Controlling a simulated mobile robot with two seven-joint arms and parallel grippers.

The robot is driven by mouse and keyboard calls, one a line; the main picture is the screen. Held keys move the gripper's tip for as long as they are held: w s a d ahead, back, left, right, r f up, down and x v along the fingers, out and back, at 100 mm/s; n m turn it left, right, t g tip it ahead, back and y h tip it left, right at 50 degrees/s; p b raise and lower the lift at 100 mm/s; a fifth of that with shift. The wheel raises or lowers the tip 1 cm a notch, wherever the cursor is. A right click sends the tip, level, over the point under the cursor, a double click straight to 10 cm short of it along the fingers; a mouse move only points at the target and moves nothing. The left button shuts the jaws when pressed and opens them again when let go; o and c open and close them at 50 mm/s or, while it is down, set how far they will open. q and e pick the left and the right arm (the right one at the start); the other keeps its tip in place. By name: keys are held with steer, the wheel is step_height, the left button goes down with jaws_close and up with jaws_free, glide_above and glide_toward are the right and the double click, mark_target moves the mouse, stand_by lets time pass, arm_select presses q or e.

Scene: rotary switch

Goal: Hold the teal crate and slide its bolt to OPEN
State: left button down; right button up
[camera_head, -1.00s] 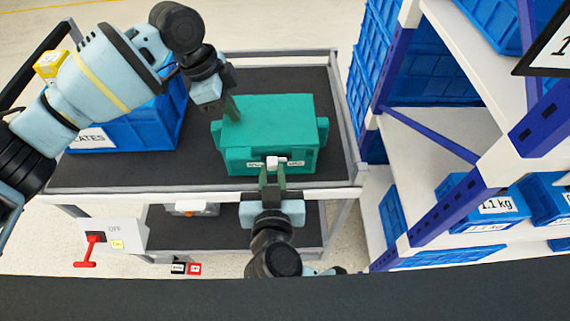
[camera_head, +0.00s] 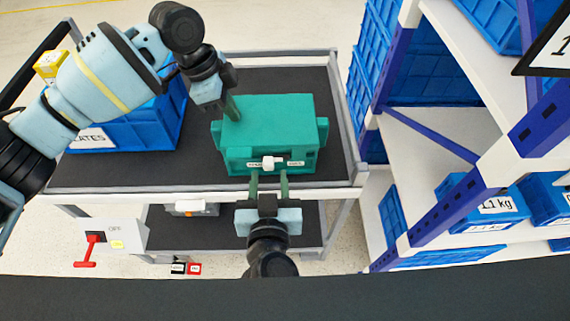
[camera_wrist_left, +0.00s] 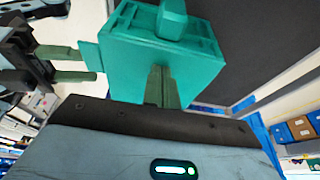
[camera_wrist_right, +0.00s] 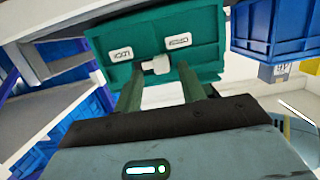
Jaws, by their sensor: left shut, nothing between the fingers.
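The teal crate (camera_head: 267,120) sits on the dark top of a grey cart. Its front has a white bolt knob (camera_head: 268,163) between two white labels, whose words I cannot read. The knob also shows in the right wrist view (camera_wrist_right: 157,64). My left gripper (camera_head: 232,112) is shut with nothing between its fingers, at the crate's left end. In the left wrist view its fingers (camera_wrist_left: 159,76) overlap the crate's face; I cannot tell whether they touch. My right gripper (camera_head: 269,176) is open and empty in front of the crate, its fingers apart on either side of the knob.
A blue crate (camera_head: 128,122) stands left on the cart top (camera_head: 200,170). A blue-and-white shelf rack (camera_head: 430,150) with blue bins is close on the right. A panel with a red lever (camera_head: 92,240) is at lower left. The cart top behind the teal crate is clear.

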arm_select(q)
steer(key=shift+s+f, duration=0.15)
steer(key=shift+f, duration=0.3)
arm_select(e)
steer(key=shift+s+r, duration=0.15)
steer(key=shift+s, duration=0.7)
steer(key=shift+s+r, duration=0.15)
steer(key=shift+s, duration=0.65)
arm_select(q)
steer(key=shift+r+p, duration=0.6)
steer(key=shift+r, duration=0.35)
steer(key=shift+w+r+p, duration=0.2)
steer(key=shift+r+p, duration=1.1)
steer(key=shift+r, duration=1.15)
arm_select(e)
step_height(320, 180, up, 8)
steer(key=w+t, duration=0.1)
arm_select(q)
steer(key=shift+f, duration=0.1)
arm_select(e)
steer(key=shift+w+f, duration=0.1)
steer(key=shift+f, duration=0.05)
arm_select(q)
steer(key=shift+s, duration=0.1)
